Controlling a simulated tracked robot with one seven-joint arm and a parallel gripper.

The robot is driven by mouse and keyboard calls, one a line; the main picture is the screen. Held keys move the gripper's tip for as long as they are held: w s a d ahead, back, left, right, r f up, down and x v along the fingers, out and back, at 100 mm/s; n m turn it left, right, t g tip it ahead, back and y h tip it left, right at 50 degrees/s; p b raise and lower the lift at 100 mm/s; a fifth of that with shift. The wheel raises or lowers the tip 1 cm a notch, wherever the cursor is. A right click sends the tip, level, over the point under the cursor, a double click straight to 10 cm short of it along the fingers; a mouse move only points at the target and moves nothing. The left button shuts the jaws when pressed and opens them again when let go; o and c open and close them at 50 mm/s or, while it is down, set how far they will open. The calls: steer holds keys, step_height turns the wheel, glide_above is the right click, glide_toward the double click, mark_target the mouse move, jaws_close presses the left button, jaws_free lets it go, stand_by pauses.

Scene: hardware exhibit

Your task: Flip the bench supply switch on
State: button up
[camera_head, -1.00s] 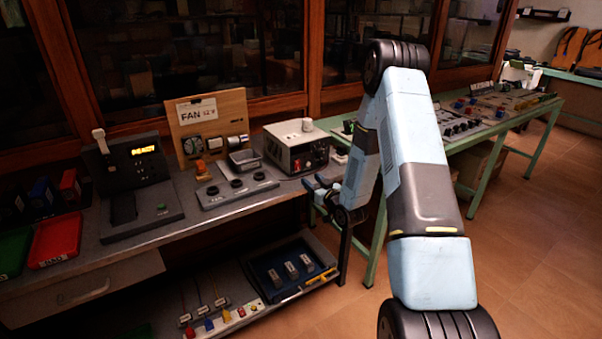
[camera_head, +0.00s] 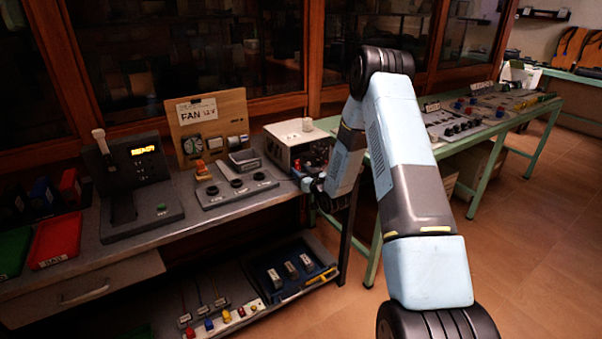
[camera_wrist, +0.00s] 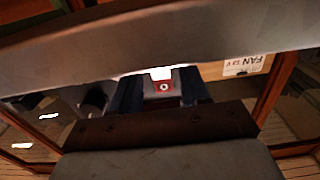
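The bench supply (camera_head: 292,134) is a pale metal box on the grey bench, with a round knob on top and a dark front panel. My gripper (camera_head: 307,184) is low in front of that panel, and my forearm hides its right part. In the wrist view, two dark fingers of my gripper (camera_wrist: 160,95) stand apart with a gap between them. A small red switch-like piece (camera_wrist: 164,87) with a white ring mark shows in that gap, beyond the fingers. I cannot tell whether the fingers touch it. Its position is unclear.
A panel with three dark knobs (camera_head: 237,190) lies left of the supply. Behind it stands a wooden FAN board (camera_head: 206,125). A console with an orange display (camera_head: 143,160) is further left. A green table (camera_head: 468,138) stands right. Floor at the right is clear.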

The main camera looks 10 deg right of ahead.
jaws_close()
steer(key=shift+f, duration=0.1)
steer(key=shift+f+t, duration=0.1)
steer(key=shift+t, duration=0.5)
steer(key=shift+o, duration=0.8)
jaws_free()
steer(key=v, duration=1.3)
steer(key=shift+s+d+f, duration=0.2)
steer(key=shift+s+d, duration=0.1)
